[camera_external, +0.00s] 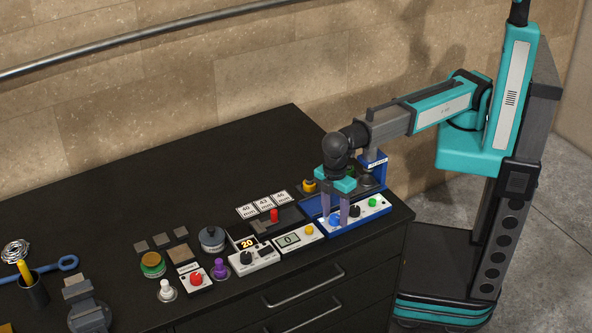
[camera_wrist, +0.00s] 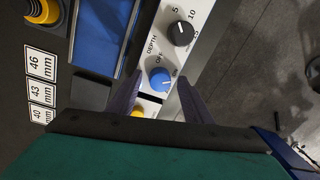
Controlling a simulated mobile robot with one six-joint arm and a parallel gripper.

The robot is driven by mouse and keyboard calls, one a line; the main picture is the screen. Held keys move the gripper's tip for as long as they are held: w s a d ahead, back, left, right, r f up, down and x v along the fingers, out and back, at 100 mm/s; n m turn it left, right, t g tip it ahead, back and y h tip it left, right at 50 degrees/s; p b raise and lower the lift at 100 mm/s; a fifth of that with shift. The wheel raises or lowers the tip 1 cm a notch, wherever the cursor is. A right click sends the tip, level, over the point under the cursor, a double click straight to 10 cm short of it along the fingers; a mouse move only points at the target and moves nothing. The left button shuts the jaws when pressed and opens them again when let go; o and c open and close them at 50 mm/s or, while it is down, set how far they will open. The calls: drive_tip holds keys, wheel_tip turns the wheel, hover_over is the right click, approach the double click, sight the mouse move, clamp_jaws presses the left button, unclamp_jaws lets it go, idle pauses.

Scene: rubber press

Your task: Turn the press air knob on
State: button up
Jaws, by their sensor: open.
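The press (camera_external: 377,175) stands at the right end of the black bench, with a white control panel (camera_external: 359,214) along its front. The panel's blue knob (camera_external: 336,221) is its leftmost control. In the wrist view the blue knob (camera_wrist: 159,78) has an OFF label beside it and a second label partly hidden by a finger. A pale mark shows on the knob, but its exact setting is hard to tell. My gripper (camera_external: 336,222) points down over the panel, open, with one purple finger on each side of the blue knob. I cannot tell whether either finger touches it.
A black DEPTH dial (camera_wrist: 180,33) sits close to the blue knob, and a green button (camera_external: 373,202) lies beyond it. A white display box (camera_external: 295,237) with a yellow button stands just left of the panel. Size tags (camera_wrist: 41,91) lie behind.

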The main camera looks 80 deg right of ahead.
sight(333, 215)
wheel_tip(333, 215, up, 14)
drive_tip(key=p, duration=0.8)
drive_tip(key=shift+w+d+f, duration=0.15)
drive_tip(key=shift+w+d, duration=0.05)
drive_tip(key=shift+w, duration=0.15)
